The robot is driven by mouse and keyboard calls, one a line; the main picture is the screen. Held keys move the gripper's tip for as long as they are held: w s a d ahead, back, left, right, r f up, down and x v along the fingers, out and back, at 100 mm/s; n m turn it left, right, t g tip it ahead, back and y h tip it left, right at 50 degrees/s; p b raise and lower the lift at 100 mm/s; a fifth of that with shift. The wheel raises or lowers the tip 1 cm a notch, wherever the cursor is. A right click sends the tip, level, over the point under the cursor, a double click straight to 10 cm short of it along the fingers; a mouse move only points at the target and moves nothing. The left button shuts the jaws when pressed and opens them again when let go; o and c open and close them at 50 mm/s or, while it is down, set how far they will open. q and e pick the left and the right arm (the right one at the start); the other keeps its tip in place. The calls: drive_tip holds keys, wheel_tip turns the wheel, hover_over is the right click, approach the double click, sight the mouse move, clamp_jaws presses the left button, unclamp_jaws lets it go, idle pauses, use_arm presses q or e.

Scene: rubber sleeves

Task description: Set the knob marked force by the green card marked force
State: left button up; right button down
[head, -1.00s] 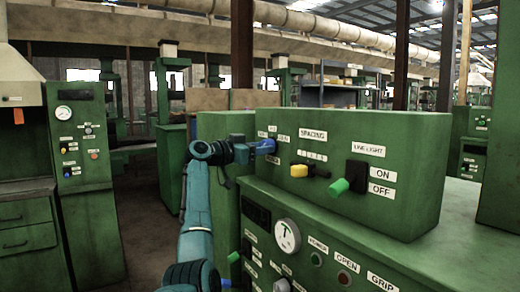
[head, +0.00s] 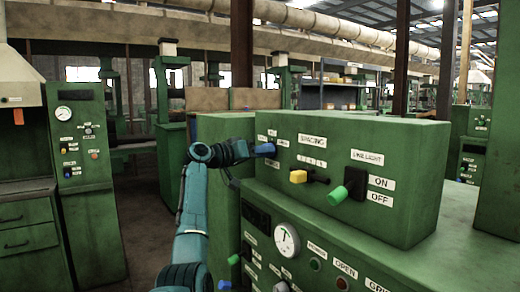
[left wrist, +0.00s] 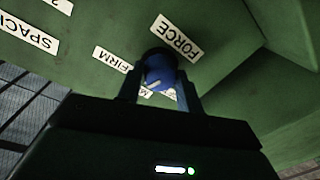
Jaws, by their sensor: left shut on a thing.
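The force knob (left wrist: 160,72) is blue with a short pale mark, beside a white FORCE label (left wrist: 176,37). A FIRM label (left wrist: 117,60) is to its left in the left wrist view, and other labels behind the fingers are partly hidden. In the head view the blue knob (head: 265,149) sticks out from the upper green box, left of the SPACING label. My left gripper (head: 252,151) is shut on it, one finger on each side. I cannot make out a green card marked force. My right gripper is not in view.
The green box (head: 412,190) also carries a yellow-tipped knob (head: 299,176) and a green-tipped switch (head: 338,195) marked ON and OFF. Below are a gauge (head: 287,239) and lamps.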

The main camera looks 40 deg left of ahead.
use_arm(q)
drive_tip(key=n+p, duration=0.1)
drive_tip(key=n, duration=0.2)
drive_tip(key=shift+n+p, duration=0.3)
drive_tip(key=shift+p, duration=0.1)
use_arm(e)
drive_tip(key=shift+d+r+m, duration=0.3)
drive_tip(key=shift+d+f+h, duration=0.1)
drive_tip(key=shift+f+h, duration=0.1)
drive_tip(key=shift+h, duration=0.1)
use_arm(q)
drive_tip(key=o, duration=1)
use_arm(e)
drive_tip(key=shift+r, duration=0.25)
